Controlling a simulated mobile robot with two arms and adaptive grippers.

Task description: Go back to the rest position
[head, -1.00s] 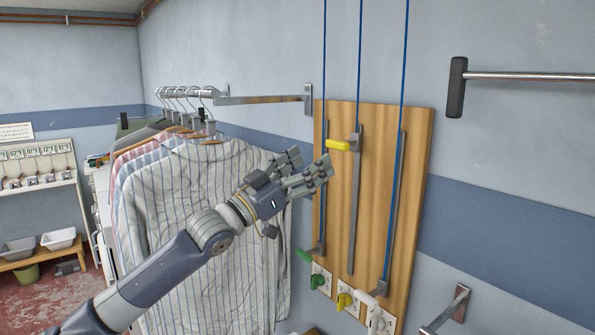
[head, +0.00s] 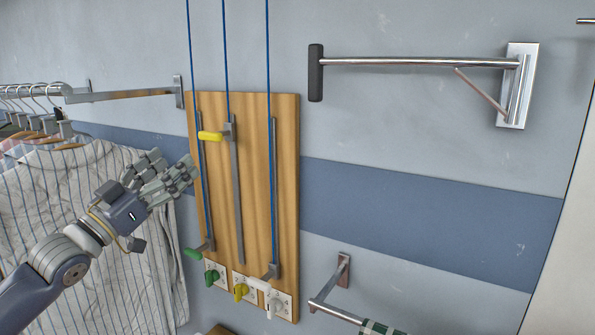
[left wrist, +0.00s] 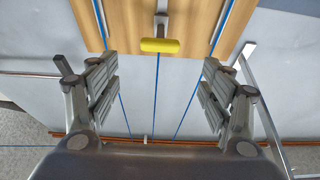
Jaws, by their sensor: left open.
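My left gripper (head: 170,177) is open and empty in the head view, in front of the hanging shirts and left of the wooden board (head: 259,190). In the left wrist view its two fingers (left wrist: 160,90) stand wide apart with nothing between the tips. The yellow handle (head: 211,136) sits high on its slotted rail; it also shows beyond the fingers in the left wrist view (left wrist: 160,46). The green handle (head: 193,253) and the white handle (head: 259,285) sit low on their rails. My right gripper is not in view.
Striped shirts (head: 100,230) hang from a rail (head: 125,95) at the left. A wall bar with a black end (head: 316,73) juts out at the upper right. A lower metal bracket (head: 335,290) is right of the board. Green, yellow and white knobs (head: 241,291) line the board's bottom.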

